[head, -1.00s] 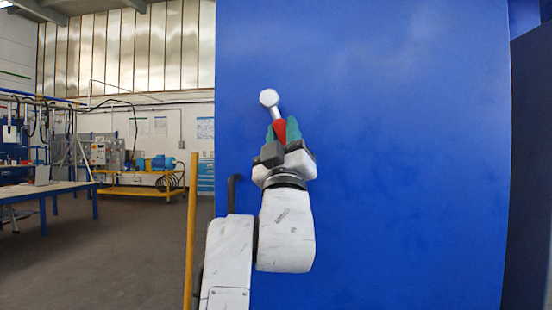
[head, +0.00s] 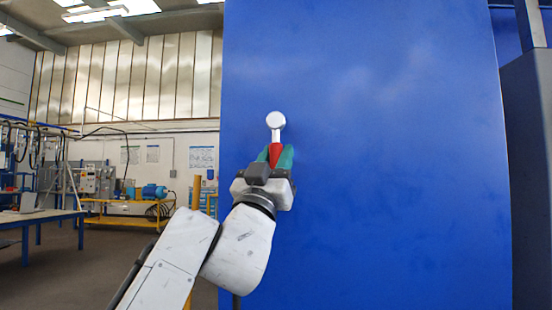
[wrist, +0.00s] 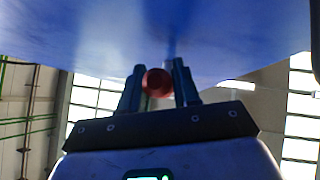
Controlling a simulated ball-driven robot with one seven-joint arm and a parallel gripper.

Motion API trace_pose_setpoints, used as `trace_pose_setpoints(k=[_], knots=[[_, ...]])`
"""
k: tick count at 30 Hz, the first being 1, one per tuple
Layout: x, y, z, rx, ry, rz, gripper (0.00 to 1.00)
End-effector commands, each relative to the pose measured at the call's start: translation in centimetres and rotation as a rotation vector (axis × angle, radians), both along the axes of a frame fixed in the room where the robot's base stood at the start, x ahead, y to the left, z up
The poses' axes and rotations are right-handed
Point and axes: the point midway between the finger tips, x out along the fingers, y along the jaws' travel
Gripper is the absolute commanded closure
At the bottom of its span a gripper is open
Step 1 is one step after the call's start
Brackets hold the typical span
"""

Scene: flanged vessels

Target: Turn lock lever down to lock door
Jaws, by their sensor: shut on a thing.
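The blue door (head: 390,150) fills the middle and right of the head view. The lock lever (head: 275,122) is on its left part, with a pale round hub at the top. Its pale shaft runs almost straight down to a red grip (head: 275,153). My gripper (head: 276,157) is below the hub with its green fingers shut on the red grip. In the wrist view, the round end of the red grip (wrist: 157,83) sits between my two dark fingers, with the blue door behind. The fingers hide part of the grip.
A yellow post (head: 196,192) stands left of the door. A blue-framed table (head: 40,217) is at the far left, and a yellow stand with a blue machine (head: 152,192) is behind. Open floor lies between the table and the door.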

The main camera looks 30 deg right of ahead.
Motion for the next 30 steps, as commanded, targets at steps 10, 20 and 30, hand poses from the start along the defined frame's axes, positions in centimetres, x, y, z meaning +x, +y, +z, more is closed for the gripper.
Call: trace_pose_setpoints(k=[10,20,30], knots=[[0.3,0.2,-0.1,0.004,0.001,0.013,0.62],[0.1,0.1,0.0,0.002,0.0,0.007,0.48],[-1.3,2.1,-2.3,0.001,0.001,0.008,0.48]])
